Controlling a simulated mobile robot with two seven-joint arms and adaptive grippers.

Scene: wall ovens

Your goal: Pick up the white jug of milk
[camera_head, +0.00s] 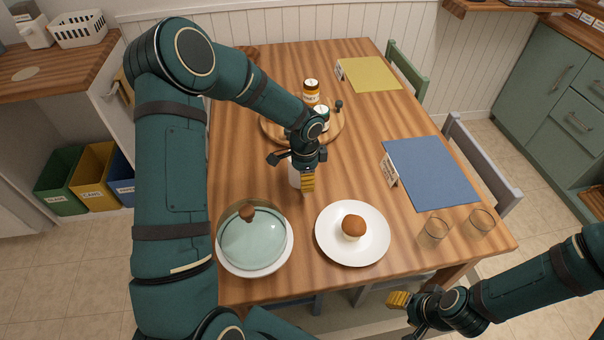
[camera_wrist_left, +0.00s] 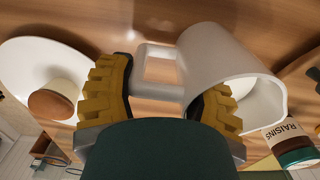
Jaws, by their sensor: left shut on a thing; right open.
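The white jug (camera_head: 294,178) stands near the middle of the wooden table, mostly hidden under my left gripper (camera_head: 292,165) in the head view. In the left wrist view the jug (camera_wrist_left: 215,58) shows its open mouth, some white inside and its squared handle. My left gripper (camera_wrist_left: 165,98) is shut on the jug, with its yellow ridged fingers on either side of the handle area. I cannot tell whether one finger is inside the mouth, or whether the jug is clear of the table. My right gripper (camera_head: 405,315) is open and empty beyond the table's near edge.
A white plate with a muffin (camera_head: 353,228) and a glass-domed dish (camera_head: 254,240) stand at the near side. A round board (camera_head: 270,130) with jars is behind. Two glasses (camera_head: 434,230) and a blue mat (camera_head: 430,175) are at right. A yellow mat (camera_head: 370,74) lies at the back.

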